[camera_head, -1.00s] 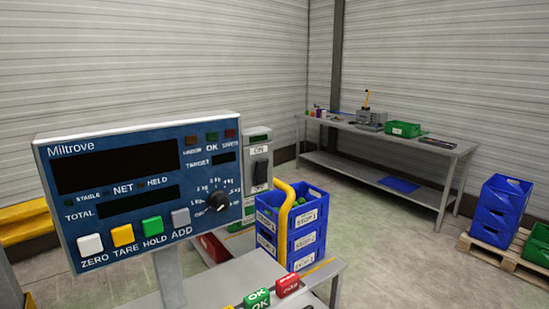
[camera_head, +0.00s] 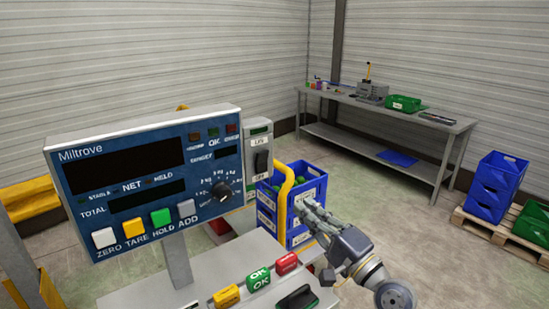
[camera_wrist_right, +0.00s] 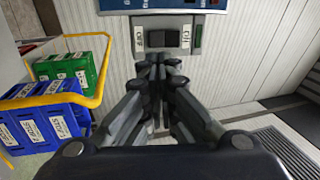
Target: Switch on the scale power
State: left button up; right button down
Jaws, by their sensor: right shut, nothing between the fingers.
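The scale's blue Miltrove panel (camera_head: 150,180) stands at the left in the head view, with dark displays, coloured buttons and a dial. Beside its right edge is a grey power box with a black rocker switch (camera_head: 261,161) between two labels. In the right wrist view the switch (camera_wrist_right: 164,39) shows upside down, just beyond the fingertips. My right gripper (camera_head: 305,209) is shut and empty, to the right of and below the switch in the head view. In the wrist view the fingertips (camera_wrist_right: 158,66) appear apart from the switch. My left gripper is not in view.
Stacked blue crates (camera_head: 312,190) and a yellow rail (camera_head: 284,190) stand right behind the panel, near my right gripper. A grey counter (camera_head: 190,292) below carries yellow, green and red blocks. A workbench (camera_head: 450,122) stands at the back right.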

jog(key=shift+w+d+r+m+t, duration=0.15)
jog(key=shift+r+m+t, duration=0.1)
jog(key=shift+r, duration=0.3)
jog(key=shift+w+d+r+m+t, duration=0.15)
jog(key=shift+r+m, duration=0.1)
jog(key=shift+r, duration=0.3)
jog(key=p, duration=0.3)
send_near(268, 155)
jog(key=x, duration=0.6)
jog(key=shift+s+r, duration=0.1)
jog(key=shift+w+a+r, duration=0.15)
jog(key=shift+w+a, duration=0.2)
jog(key=shift+w, duration=0.1)
